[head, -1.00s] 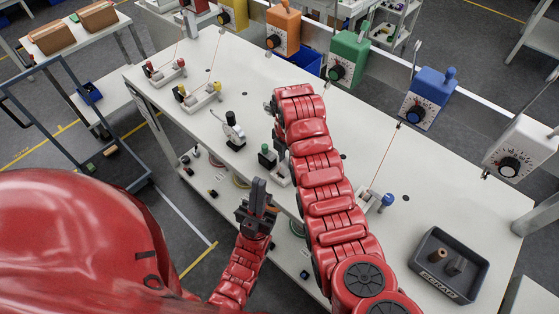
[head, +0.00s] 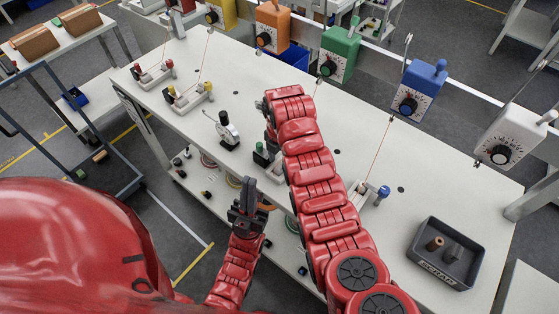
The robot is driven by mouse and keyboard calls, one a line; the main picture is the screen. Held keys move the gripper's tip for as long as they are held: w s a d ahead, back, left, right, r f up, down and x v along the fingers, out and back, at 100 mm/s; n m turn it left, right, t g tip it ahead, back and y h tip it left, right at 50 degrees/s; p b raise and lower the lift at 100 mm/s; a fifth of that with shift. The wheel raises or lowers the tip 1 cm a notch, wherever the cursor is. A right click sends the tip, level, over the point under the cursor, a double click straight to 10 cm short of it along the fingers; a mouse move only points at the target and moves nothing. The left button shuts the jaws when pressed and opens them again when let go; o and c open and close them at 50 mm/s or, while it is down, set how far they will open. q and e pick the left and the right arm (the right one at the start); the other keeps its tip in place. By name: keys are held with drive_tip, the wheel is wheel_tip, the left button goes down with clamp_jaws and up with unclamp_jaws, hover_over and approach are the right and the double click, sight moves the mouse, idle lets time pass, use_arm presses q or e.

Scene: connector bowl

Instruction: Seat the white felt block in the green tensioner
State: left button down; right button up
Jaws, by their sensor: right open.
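A green box with a dial (head: 340,52) hangs on the rail behind the bench. A small bench fixture with a green cap (head: 260,148) stands near the bench's front edge, partly hidden by my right arm. I cannot tell which one is the tensioner. I cannot make out a white felt block. My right gripper (head: 267,110) is at the far end of the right arm, above the bench just behind the green-capped fixture; it is open and mostly hidden by its own arm. My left gripper (head: 248,192) points up in front of the bench edge, its dark fingers seen nearly edge-on.
Red-knobbed (head: 152,74) and yellow-knobbed (head: 188,97) fixtures stand at the left, a black-knobbed one (head: 228,131) nearer. A blue-knobbed fixture (head: 366,192) is right of my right arm. A scrap bin (head: 424,253) holds two cylinders. The bench's right middle is clear.

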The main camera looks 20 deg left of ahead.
sight(279, 165)
wheel_tip(279, 165, up, 3)
drive_tip(key=shift+a+f+b, duration=0.1)
drive_tip(key=shift+f+b, duration=0.05)
drive_tip(key=shift+b, duration=0.55)
wheel_tip(279, 165, up, 9)
drive_tip(key=p, duration=0.5)
